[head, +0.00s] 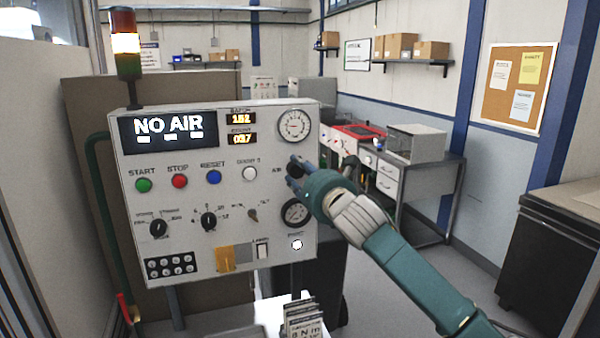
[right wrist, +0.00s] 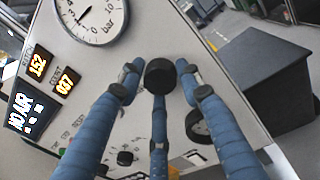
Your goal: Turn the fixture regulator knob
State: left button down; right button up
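The regulator knob is a round black knob (head: 293,168) beside the AIR label, on the right side of the white control panel (head: 130,225). In the right wrist view the knob (right wrist: 160,74) sits between the fingers of my right gripper (right wrist: 158,70). Its blue fingers are spread around the knob, with small gaps seen at the sides; contact is not clear. In the head view my right gripper (head: 305,172) reaches the panel from the right and partly hides the knob. The panel display (head: 168,130) reads NO AIR. My left gripper is not in view.
A pressure gauge (head: 294,125) is above the knob and another dial (head: 295,212) below it. Coloured buttons (head: 179,181) and selector knobs (head: 208,221) are to the left. A signal tower (head: 125,42) stands on top. A workbench (head: 400,180) is behind, with open floor before it.

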jog(key=c, duration=0.5)
jog(key=shift+r, duration=0.15)
